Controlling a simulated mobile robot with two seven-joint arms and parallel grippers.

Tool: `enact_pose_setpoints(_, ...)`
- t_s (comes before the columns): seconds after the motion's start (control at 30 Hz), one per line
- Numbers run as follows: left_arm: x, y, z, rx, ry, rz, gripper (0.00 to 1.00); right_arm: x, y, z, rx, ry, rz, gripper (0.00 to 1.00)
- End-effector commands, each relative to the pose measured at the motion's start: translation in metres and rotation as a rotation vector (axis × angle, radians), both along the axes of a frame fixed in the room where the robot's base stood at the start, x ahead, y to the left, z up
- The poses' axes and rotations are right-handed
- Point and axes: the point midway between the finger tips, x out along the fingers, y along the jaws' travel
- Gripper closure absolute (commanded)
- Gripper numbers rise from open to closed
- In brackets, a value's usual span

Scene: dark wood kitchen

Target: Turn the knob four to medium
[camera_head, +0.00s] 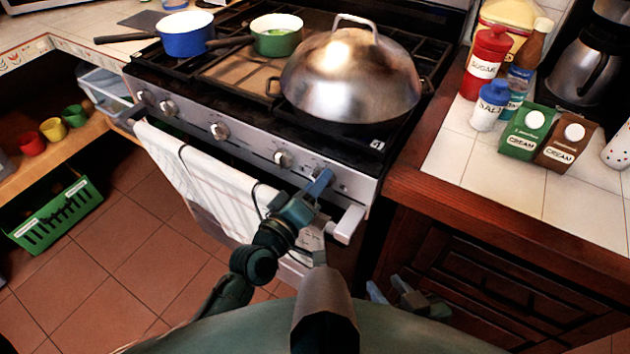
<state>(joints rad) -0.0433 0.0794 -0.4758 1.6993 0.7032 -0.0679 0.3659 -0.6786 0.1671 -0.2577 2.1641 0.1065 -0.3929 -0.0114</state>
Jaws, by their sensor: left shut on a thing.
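The stove's front panel (255,150) carries a row of silver knobs. Knobs show at the left, at the middle (219,130) and right of the middle (283,158). A small label "4" (378,145) is at the stove's right front corner. My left gripper (322,180) has its blue fingers at the right end of the panel, shut on the rightmost knob there. The fingers hide that knob, so its angle cannot be seen. My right gripper (388,288) is low, in front of the dark cabinet, with its blue fingertips apart and empty.
A large metal dome lid (350,75) covers the right front burner. A blue pot (186,35) and green pot (276,38) stand behind. A towel (205,180) hangs on the oven handle (347,225) below my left gripper. The wooden counter edge (480,215) is at right.

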Motion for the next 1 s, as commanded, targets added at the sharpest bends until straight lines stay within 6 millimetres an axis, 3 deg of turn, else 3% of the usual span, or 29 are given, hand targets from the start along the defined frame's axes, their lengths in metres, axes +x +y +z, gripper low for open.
enact_pose_setpoints(0.5,0.0004,0.0005,-0.0009,-0.362,0.207,0.0,0.8,-0.0015,-0.0007,0.001,-0.013,0.002,0.006,0.64)
enact_pose_setpoints(1.0,0.0005,0.0004,-0.0013,-0.48,0.277,0.0,0.8,-0.0017,-0.0007,0.0006,-0.012,0.004,0.007,0.64)
